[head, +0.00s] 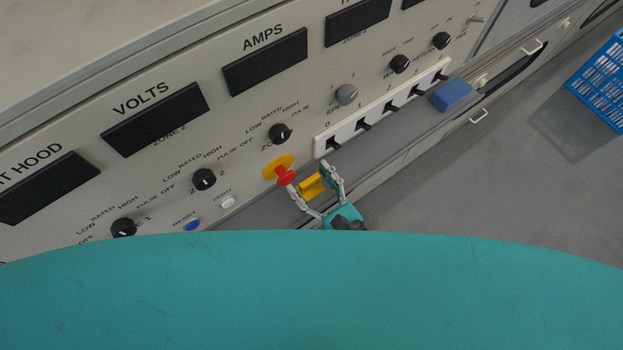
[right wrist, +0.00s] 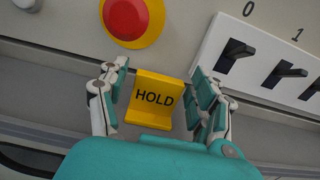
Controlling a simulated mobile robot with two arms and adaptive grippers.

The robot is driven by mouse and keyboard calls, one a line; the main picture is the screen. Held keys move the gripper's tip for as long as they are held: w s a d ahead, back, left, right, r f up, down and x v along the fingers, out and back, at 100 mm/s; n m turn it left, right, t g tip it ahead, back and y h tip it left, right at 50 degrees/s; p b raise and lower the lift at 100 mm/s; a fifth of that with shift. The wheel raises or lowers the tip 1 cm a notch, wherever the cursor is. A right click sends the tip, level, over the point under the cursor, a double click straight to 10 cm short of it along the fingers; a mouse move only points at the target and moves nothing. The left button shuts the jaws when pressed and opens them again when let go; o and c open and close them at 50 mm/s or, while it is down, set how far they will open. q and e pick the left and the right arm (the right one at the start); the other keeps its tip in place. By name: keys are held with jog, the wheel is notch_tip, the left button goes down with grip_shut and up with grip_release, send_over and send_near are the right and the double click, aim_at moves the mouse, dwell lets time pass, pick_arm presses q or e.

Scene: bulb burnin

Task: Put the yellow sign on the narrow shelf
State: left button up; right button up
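The yellow sign (right wrist: 152,98) reads HOLD and is upright on the narrow grey shelf (head: 400,124) below the control panel, seen in the right wrist view. In the head view the sign (head: 311,186) is partly hidden between the fingers. My right gripper (head: 315,184) is open around it, with one finger on each side. In the right wrist view my right gripper (right wrist: 160,92) shows gaps between the fingers and the sign. My left gripper is not in view.
A red stop button (head: 285,175) on a yellow disc sits just left of the sign. A white switch strip (head: 347,128) is to the right. A blue block (head: 451,95) lies farther along the shelf. A blue crate (head: 600,85) stands on the floor.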

jog(key=shift+r, duration=0.25)
jog(key=b+v, duration=0.2)
jog(key=v, duration=1)
jog(key=shift+f, duration=0.1)
jog(key=s+d+f+m+g+h, duration=0.1)
jog(key=d+f+m+g+h, duration=0.25)
jog(key=f+m, duration=1.05)
jog(key=s+d+f+m+g+h, duration=0.2)
jog(key=d+f+m+h, duration=0.25)
jog(key=f+m, duration=0.9)
jog(key=s+d+f+m+g+h, duration=0.1)
jog(key=s+d+f+m+g, duration=0.3)
jog(key=s+f+m, duration=0.2)
jog(key=s+d+f+m+g+h, duration=0.1)
jog(key=s+d+f+m+g, duration=0.3)
jog(key=s+f+m, duration=0.3)
notch_tip(320, 180, down, 5)
jog(key=shift+s+d+r+h, duration=0.15)
jog(key=shift+s+d+h, duration=0.2)
jog(key=shift+s, duration=0.45)
